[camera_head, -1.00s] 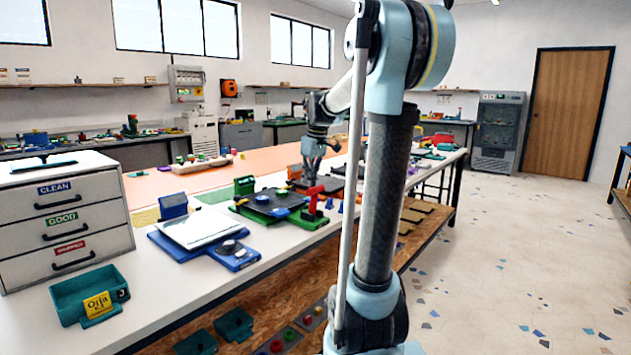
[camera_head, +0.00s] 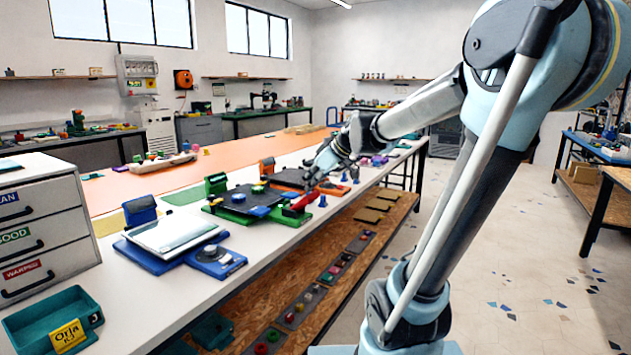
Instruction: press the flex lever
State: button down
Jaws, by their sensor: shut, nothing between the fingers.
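A red lever-like part (camera_head: 301,201) stands at the right front corner of the green printer (camera_head: 233,213), which carries a dark plate (camera_head: 255,198). I see no label on it, so I cannot tell for sure that it is the flex lever. My gripper (camera_head: 311,185) is shut and empty.
A blue printer (camera_head: 217,263) with a white plate is nearer, and an orange printer (camera_head: 334,188) is just beyond. A grey drawer cabinet (camera_head: 45,225) and a teal bin (camera_head: 50,318) are at the left. Small coloured pieces lie near the bench edge.

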jog(key=shift+s+d+f, duration=0.15)
jog(key=shift+d+f, duration=0.1)
jog(key=shift+d, duration=0.1)
jog(key=shift+d, duration=0.1)
dwell(0.3)
jog(key=r, duration=0.2)
jog(key=w+a+r, duration=0.1)
jog(key=r, duration=0.1)
jog(key=shift+a, duration=0.1)
jog(key=v, duration=0.9)
jog(key=shift+s+d+f, duration=0.2)
jog(key=shift+d, duration=0.1)
